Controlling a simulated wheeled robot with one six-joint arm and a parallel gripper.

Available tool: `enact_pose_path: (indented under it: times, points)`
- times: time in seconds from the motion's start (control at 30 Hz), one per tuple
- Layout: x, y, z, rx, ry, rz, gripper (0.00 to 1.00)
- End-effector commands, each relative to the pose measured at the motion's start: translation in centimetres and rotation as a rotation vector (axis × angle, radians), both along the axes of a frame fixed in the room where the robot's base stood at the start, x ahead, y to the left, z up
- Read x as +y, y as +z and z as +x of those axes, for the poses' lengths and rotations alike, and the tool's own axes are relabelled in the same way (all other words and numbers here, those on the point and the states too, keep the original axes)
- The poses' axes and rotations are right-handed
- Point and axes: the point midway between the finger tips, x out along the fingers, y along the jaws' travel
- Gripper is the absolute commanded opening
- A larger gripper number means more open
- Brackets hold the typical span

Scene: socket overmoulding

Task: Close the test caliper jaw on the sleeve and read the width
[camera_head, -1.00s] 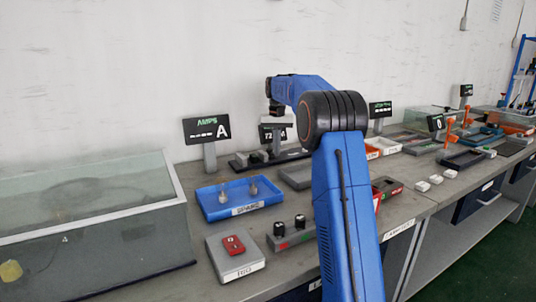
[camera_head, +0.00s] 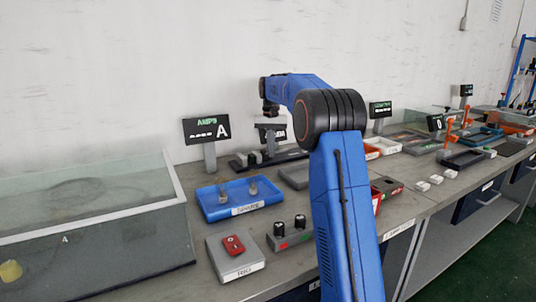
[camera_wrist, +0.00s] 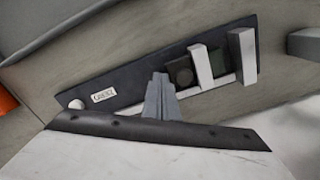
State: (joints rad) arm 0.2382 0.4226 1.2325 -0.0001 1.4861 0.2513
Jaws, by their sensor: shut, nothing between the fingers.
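The test caliper is a dark base (camera_wrist: 125,87) with a pale rail and two upright white jaws in the wrist view, the left jaw (camera_wrist: 201,67) and the right jaw (camera_wrist: 243,56). A dark piece shows between the jaws; I cannot tell whether it is the sleeve. A dark block (camera_wrist: 180,73) sits just left of the left jaw. My gripper (camera_wrist: 160,78) is shut and empty, left of that block in the picture; its height above the base is unclear. In the head view the caliper (camera_head: 240,163) lies below my arm's end.
A blue tray (camera_head: 209,208) holding two small parts, a grey block with a red piece (camera_head: 233,245) and a unit with two black knobs (camera_head: 277,241) stand in front. A sign marked A (camera_head: 207,130) stands left of the caliper. A glass-topped case (camera_head: 90,250) fills the left.

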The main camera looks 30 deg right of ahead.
Motion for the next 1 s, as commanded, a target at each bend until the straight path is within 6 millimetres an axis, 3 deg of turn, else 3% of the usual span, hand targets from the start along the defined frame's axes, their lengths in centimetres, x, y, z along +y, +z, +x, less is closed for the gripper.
enact_pose_path:
  times: [1.0]
  points:
    - [2.4, 0.0, -0.1, 0.001, 0.000, 0.000, 0.00]
